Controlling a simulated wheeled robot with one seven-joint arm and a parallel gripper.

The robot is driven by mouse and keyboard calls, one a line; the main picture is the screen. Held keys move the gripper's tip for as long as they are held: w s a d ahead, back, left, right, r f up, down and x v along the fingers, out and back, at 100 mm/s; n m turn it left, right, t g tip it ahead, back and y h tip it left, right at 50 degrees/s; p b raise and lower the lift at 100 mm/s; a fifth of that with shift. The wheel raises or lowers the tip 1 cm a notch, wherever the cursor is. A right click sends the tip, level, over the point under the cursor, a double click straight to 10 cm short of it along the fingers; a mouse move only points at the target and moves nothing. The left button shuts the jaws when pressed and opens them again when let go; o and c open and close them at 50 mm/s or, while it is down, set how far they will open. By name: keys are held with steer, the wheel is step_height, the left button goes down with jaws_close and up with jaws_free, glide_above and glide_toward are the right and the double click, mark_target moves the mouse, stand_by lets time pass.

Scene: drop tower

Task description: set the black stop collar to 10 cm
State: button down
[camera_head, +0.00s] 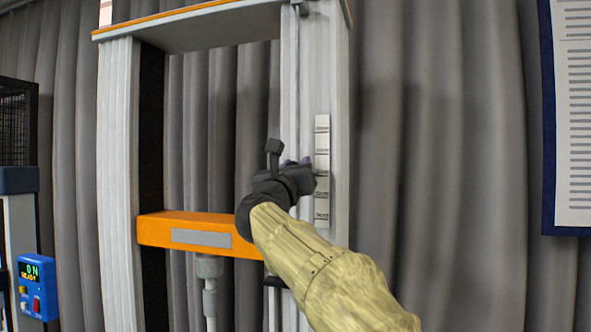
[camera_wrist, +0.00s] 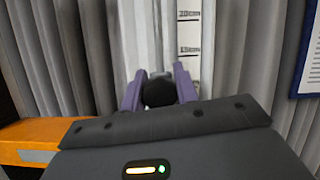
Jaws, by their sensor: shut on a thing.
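The black stop collar (camera_wrist: 158,92) shows in the wrist view as a dark rounded shape between my two purple fingers. My gripper (camera_wrist: 159,88) is shut on it, in front of the pale right-hand column (camera_wrist: 136,35) of the tower. In the head view my gripper (camera_head: 303,162) is at that column, above the orange crossbeam, and its dark hand hides the collar. A white scale strip (camera_head: 322,145) with several marks runs up the column just right of my gripper. It also shows in the wrist view (camera_wrist: 189,32). Its labels are too small to read surely.
The orange crossbeam (camera_head: 185,228) spans the tower below my gripper, with a grey rod (camera_head: 209,285) under it. A blue control box (camera_head: 37,288) stands at lower left. A framed sheet (camera_head: 574,120) hangs at right. Grey curtain (camera_head: 440,130) fills the back.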

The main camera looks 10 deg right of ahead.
steer(key=shift+f, duration=0.15)
steer(key=c, duration=1.1)
jaws_free()
steer(key=shift+s+a+f+b, duration=0.1)
steer(key=shift+s+f+b, duration=0.1)
steer(key=shift+b, duration=0.1)
steer(key=b+v, duration=0.9)
steer(key=v, duration=0.7)
steer(key=shift+s+a+f, duration=0.1)
steer(key=shift+s+a, duration=0.1)
steer(key=shift+s, duration=0.1)
